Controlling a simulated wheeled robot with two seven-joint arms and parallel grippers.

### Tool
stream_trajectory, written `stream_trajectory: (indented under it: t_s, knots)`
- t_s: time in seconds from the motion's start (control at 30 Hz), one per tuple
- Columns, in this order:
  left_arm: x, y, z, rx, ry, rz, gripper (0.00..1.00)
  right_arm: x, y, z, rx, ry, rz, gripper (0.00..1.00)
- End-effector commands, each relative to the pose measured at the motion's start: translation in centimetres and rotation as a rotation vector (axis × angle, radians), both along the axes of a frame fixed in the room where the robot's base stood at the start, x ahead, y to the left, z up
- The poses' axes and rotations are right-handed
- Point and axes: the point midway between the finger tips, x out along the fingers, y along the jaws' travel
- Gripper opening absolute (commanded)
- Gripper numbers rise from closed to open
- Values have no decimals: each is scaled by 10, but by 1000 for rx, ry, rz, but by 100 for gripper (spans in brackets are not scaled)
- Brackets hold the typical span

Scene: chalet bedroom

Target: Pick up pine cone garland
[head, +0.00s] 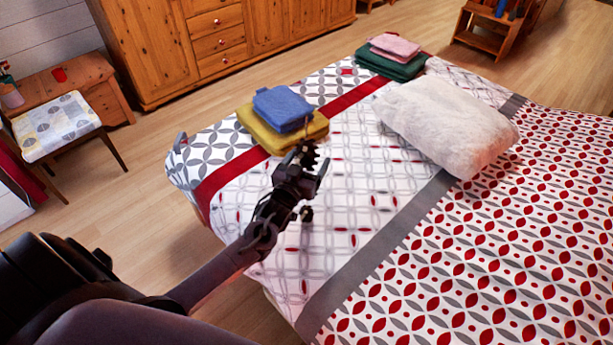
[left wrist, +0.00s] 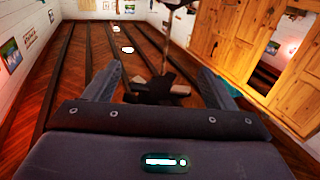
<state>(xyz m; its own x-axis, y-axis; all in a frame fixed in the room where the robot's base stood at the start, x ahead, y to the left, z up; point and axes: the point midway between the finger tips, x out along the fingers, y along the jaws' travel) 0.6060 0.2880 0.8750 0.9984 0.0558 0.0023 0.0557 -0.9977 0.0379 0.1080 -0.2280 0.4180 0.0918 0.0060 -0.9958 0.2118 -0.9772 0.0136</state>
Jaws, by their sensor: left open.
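I cannot make out the pine cone garland for sure in either view. My left gripper (head: 311,162) is above the bed, in front of the blue and yellow folded towels. It is open. A small dark roundish thing (head: 306,213) shows just below it against the bedspread; I cannot tell whether it is a pine cone or part of my arm. In the left wrist view, the two fingers are spread apart (left wrist: 160,75). A dark jagged thing (left wrist: 157,90) with a thin upright stem shows between them; its identity and distance are unclear. My right gripper is not in view.
The bed (head: 500,270) fills the right. A blue towel (head: 283,107) lies on a yellow one (head: 258,131). A chair (head: 57,127) stands left; a wooden cabinet (head: 150,45) stands behind.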

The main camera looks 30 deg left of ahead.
Motion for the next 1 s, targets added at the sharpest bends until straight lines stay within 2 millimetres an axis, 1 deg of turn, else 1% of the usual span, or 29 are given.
stream_trajectory:
  t_s: [0.03,0.13,0.37,0.47,0.83,0.87,1.0]
  knots:
    - [6,0,0,0,0,0,78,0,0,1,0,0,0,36]
    - [13,0,-1,0,1,-1,78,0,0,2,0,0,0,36]
    - [14,0,-2,0,2,-1,78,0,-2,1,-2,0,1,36]
    - [14,0,-2,0,2,-1,66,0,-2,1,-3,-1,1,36]
    - [13,0,-2,0,2,0,17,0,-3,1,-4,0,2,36]
    - [13,1,-1,0,1,0,16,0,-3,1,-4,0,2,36]
    - [13,1,-1,0,1,0,16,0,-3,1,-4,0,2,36]
